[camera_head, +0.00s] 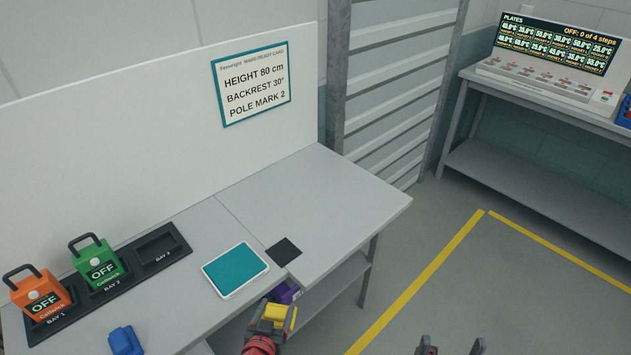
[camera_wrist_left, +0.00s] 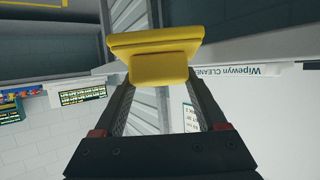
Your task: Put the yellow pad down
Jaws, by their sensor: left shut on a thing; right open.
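The yellow pad (camera_head: 278,314) is held at the tip of my left gripper (camera_head: 269,326), low in the head view in front of the bench's front edge. In the left wrist view the yellow pad (camera_wrist_left: 155,45) sits between the two fingers, which are shut on its block-like part, with a wider flat part beyond. It appears held in the air; the head view does not show anything directly under it. My right gripper (camera_head: 450,348) is open and empty at the bottom edge of the head view, mostly cut off, above the floor.
The bench top (camera_head: 315,205) is clear on the right. On it are a teal-topped tablet (camera_head: 235,270), a black square (camera_head: 284,251), a blue object (camera_head: 125,341) and a black bay rack (camera_head: 120,284) with orange and green OFF units; bay 3 is empty. A purple item (camera_head: 285,292) lies below the edge.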

